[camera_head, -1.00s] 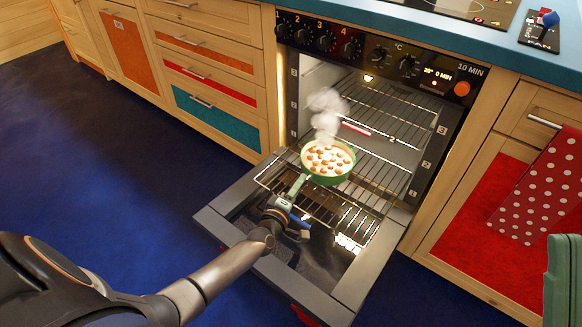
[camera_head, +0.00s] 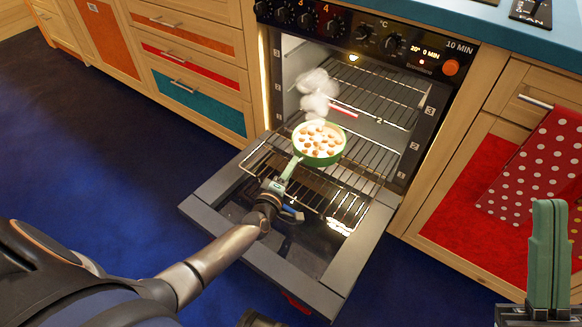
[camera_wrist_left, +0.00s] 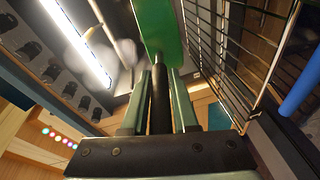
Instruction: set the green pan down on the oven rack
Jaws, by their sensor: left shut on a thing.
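The green pan (camera_head: 319,158), full of white and brown pieces and steaming, is level over the inner part of the pulled-out oven rack (camera_head: 347,211). Whether its base touches the wires cannot be told. My left gripper (camera_head: 281,180) is shut on the pan's handle, on the near side. In the left wrist view the dark handle (camera_wrist_left: 160,98) runs between the fingers up to the green pan (camera_wrist_left: 156,28), with rack wires (camera_wrist_left: 226,62) beside it. My right gripper (camera_head: 548,255) shows its green fingers at the lower right, away from the oven; their gap cannot be made out.
The oven door (camera_head: 335,272) is folded down under the rack. Another rack (camera_head: 375,92) sits higher inside the oven, with a red-and-white bar (camera_head: 343,110) at its front. A polka-dot towel (camera_head: 535,165) hangs at the right. The blue floor (camera_head: 110,165) at the left is clear.

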